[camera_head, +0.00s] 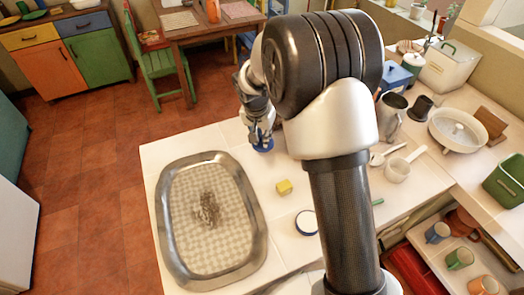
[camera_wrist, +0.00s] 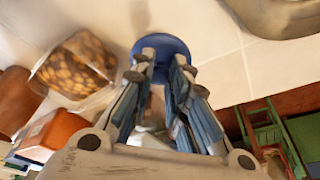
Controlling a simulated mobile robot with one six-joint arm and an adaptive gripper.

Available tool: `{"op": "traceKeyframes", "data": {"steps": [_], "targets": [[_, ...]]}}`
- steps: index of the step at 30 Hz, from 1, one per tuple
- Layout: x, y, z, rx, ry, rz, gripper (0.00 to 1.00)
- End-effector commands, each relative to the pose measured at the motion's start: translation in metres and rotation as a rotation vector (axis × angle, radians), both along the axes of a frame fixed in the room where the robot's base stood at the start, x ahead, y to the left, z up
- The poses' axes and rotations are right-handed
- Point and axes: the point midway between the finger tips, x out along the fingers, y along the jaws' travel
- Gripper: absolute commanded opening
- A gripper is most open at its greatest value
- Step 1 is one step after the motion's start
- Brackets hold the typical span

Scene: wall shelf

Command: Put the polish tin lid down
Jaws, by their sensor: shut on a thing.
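My gripper (camera_head: 262,134) is shut on a blue round lid (camera_head: 263,146) near the far edge of the white counter. In the wrist view the lid (camera_wrist: 172,52) lies between and beyond the fingertips (camera_wrist: 165,62), close over the pale tiles. I cannot tell whether it touches the counter. A round, pale-topped thing with a dark blue rim (camera_head: 306,223) lies on the counter nearer me, apart from the gripper; it may be the polish tin. My arm hides part of the counter.
A large metal tray (camera_head: 259,222) lies to the left. A yellow block (camera_head: 284,187) sits between tray and arm. A clear container of brown pieces (camera_wrist: 78,62) is left of the fingers in the wrist view. Bare tile surrounds the yellow block.

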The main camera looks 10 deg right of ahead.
Motion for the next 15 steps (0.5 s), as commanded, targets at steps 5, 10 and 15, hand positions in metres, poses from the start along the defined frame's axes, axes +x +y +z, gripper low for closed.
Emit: {"op": "traceKeyframes", "data": {"steps": [5, 10, 15], "targets": [[0.000, 0.000, -0.015, 0.000, -0.001, -0.001, 0.00], [-0.001, 0.000, -0.035, 0.000, 0.002, 0.000, 0.00], [0.000, 0.000, -0.057, 0.000, 0.001, 0.000, 0.00]]}}
